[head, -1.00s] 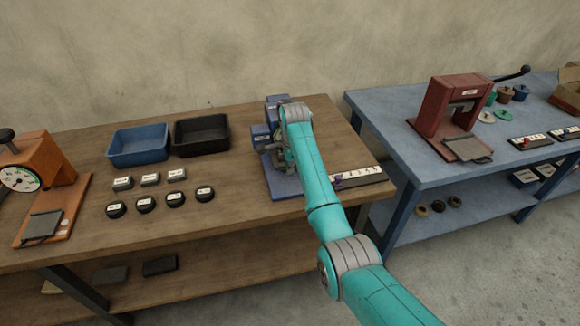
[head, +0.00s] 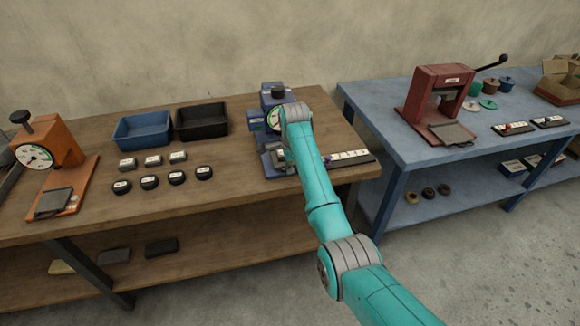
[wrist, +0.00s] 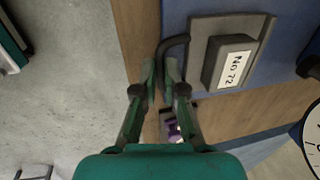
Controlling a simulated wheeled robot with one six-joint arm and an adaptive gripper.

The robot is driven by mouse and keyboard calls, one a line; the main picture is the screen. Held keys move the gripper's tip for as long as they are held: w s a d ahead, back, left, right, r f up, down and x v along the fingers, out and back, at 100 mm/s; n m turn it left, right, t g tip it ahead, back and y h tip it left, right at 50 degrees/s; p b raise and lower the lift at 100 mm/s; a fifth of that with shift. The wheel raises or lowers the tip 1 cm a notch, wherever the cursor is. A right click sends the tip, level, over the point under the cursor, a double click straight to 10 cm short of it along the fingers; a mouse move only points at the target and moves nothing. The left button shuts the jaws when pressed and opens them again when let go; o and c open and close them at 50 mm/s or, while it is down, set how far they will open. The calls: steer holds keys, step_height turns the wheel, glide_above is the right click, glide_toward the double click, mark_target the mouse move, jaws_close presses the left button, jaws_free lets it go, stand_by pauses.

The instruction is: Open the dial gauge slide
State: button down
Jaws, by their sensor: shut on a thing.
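The blue dial gauge (head: 258,124) stands at the right end of the wooden bench, its dial partly hidden by my arm. Its grey slide (head: 271,163) shows low at the front, near the bench edge. In the wrist view the slide plate (wrist: 202,38) carries a grey block (wrist: 228,64) labelled NG 72. A dark curved handle (wrist: 173,41) juts from the plate's left side. My gripper (wrist: 162,68) is shut on this handle, with its fingers on either side of the handle's end. In the head view my arm hides the gripper.
An orange dial gauge (head: 58,148) stands at the left. Blue (head: 142,130) and black (head: 202,120) bins and several small labelled blocks occupy the bench middle. A label strip (head: 350,160) lies right of the blue gauge. A blue table (head: 400,165) with a red press (head: 440,100) stands further right.

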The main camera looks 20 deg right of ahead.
steer(key=c, duration=1.2)
jaws_free()
steer(key=shift+c, duration=0.2)
step_height(320, 180, up, 12)
steer(key=s, duration=0.2)
steer(key=shift+s+f, duration=0.15)
steer(key=shift+s, duration=0.05)
